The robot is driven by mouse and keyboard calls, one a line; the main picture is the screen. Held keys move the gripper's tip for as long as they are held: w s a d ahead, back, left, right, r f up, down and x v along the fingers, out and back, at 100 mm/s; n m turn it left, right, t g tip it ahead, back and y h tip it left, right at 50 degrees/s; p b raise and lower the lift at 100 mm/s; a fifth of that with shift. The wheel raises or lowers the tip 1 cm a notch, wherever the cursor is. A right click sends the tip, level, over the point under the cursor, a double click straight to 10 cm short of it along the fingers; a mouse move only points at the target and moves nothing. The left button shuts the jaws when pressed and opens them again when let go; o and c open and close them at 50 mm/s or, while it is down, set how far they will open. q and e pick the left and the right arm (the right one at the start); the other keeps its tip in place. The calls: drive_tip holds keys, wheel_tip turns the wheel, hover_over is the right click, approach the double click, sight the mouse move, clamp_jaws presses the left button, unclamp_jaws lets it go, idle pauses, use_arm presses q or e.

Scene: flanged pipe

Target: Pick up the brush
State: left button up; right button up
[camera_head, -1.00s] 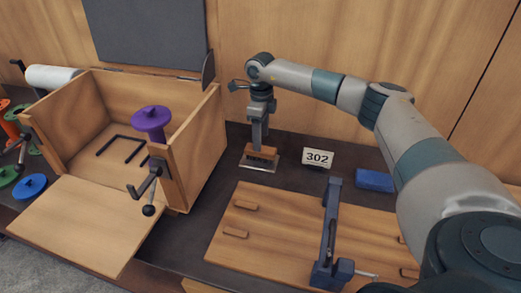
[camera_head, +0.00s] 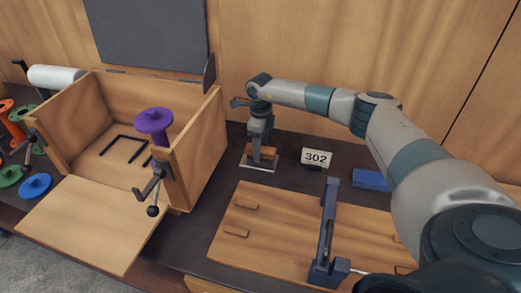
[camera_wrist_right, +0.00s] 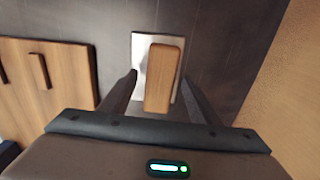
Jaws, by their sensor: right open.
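The brush appears to be the wooden-topped piece (camera_head: 268,157) on a pale flat plate (camera_head: 258,168) at the back of the dark bench. Bristles do not show. In the right wrist view the wooden piece (camera_wrist_right: 163,78) stands upright between my fingers, over the plate (camera_wrist_right: 140,48). My right gripper (camera_head: 262,151) points down with its fingers around the piece. It is open, with a gap on each side in the right wrist view (camera_wrist_right: 160,88). My left gripper is out of view.
A wooden box (camera_head: 201,150) with a purple spool (camera_head: 153,122) stands to the left. A 302 sign (camera_head: 316,157) and a blue block (camera_head: 371,180) are to the right. A wooden board (camera_head: 265,225) with a tall blue tool (camera_head: 328,230) lies in front.

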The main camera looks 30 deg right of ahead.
drive_tip(key=shift+f, duration=0.5)
drive_tip(key=c, duration=1.2)
drive_tip(key=shift+r, duration=0.1)
